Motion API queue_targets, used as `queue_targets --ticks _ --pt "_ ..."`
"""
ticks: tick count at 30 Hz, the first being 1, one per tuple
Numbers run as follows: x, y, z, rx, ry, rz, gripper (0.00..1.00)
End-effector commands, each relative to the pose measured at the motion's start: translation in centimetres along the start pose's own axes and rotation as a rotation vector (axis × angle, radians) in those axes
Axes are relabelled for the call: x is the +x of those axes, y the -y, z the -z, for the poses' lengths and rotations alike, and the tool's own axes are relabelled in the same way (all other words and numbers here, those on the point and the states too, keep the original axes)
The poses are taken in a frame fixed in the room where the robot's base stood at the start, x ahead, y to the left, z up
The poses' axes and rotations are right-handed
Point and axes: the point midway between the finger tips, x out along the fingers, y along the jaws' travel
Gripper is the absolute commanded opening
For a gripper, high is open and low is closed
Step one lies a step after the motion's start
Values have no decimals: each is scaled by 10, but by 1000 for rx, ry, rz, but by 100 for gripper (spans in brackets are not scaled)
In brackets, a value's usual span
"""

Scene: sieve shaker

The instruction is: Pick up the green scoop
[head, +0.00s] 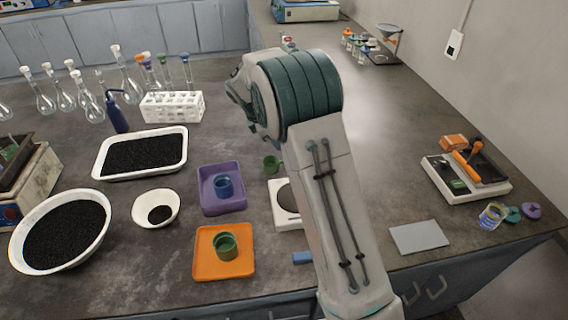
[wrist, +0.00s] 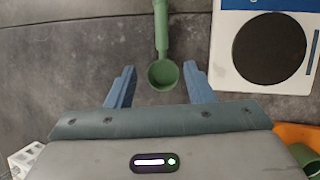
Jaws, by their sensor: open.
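The green scoop (wrist: 163,72) lies on the dark bench top in the wrist view, its round bowl toward my gripper and its handle pointing to the top edge. In the head view its bowl (head: 271,163) shows as a small green cup left of my arm. My gripper (wrist: 162,80) is open, with one blue finger on each side of the scoop's bowl and a gap on both sides. Nothing is between the fingers except the view of the scoop.
A white scale (wrist: 223,61) with a dark round pan sits close to the scoop's right. A purple tray (head: 207,204) and an orange tray (head: 204,273) each hold a cup. A white bottle rack (head: 172,107) stands behind. Bare bench lies left of the scoop in the wrist view.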

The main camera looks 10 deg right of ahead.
Motion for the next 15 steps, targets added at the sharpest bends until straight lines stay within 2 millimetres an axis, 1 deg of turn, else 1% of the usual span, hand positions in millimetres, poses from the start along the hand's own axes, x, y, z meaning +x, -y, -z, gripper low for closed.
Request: queue_targets --ticks 1,6,9,12,15 --pt "10 1 -1 -1 2 5 48" --pt "44 2 -2 1 1 6 48" --pt "61 1 -2 2 1 5 48" --pt "72 1 -2 2 0 3 48" --pt "77 1 -2 3 0 2 48"
